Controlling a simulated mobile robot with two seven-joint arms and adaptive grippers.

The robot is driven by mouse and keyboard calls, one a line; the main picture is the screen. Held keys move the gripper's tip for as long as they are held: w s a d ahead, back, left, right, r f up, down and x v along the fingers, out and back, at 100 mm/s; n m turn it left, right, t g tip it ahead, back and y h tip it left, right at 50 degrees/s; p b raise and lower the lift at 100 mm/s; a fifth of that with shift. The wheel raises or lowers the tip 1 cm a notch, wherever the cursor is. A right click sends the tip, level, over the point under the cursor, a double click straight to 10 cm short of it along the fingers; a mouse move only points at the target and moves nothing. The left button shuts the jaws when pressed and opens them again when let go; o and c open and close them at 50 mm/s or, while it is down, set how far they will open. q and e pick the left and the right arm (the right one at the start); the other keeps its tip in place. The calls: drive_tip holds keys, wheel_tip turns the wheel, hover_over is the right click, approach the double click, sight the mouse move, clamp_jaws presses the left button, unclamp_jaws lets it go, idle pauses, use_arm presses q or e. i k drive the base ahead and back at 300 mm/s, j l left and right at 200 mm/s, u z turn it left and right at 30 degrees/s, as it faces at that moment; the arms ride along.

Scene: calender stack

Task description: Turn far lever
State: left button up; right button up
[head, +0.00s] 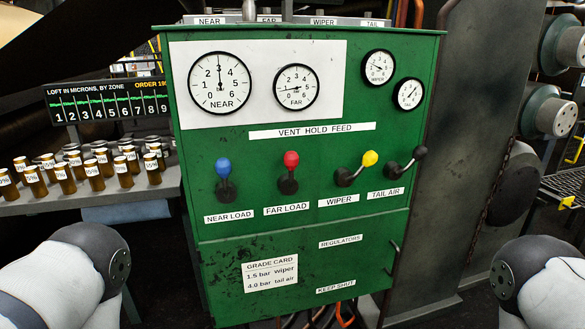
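The far lever, with a red knob (291,158), stands upright on the green panel (250,150) above the label "FAR LOAD" (287,210). The round gauge marked FAR (296,87) is above it; its thin needle is hard to read. To its left, the near lever with a blue knob (223,165) also points up. To its right, the wiper lever with a yellow knob (369,158) and the black tail air lever (405,162) both lean up and right. Neither gripper shows; only my arm links are at the lower left and right, apart from the levers.
A grade card (270,274) is on the lower door, whose handle (394,258) is at right. Several small labelled bottles (95,172) stand on a shelf (95,197) at left. Large rollers (548,115) are at right. The space before the levers looks clear.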

sight(291, 159)
drive_tip(key=l+z, duration=0.45)
drive_tip(key=k+l+z, duration=0.1)
drive_tip(key=l+z, duration=0.35)
drive_tip(key=i+l+u, duration=0.2)
drive_tip(key=u, duration=0.15)
drive_tip(key=i+l+u, duration=0.15)
drive_tip(key=l+u, duration=0.2)
drive_tip(key=i+l+u, duration=0.1)
drive_tip(key=l+u, duration=0.2)
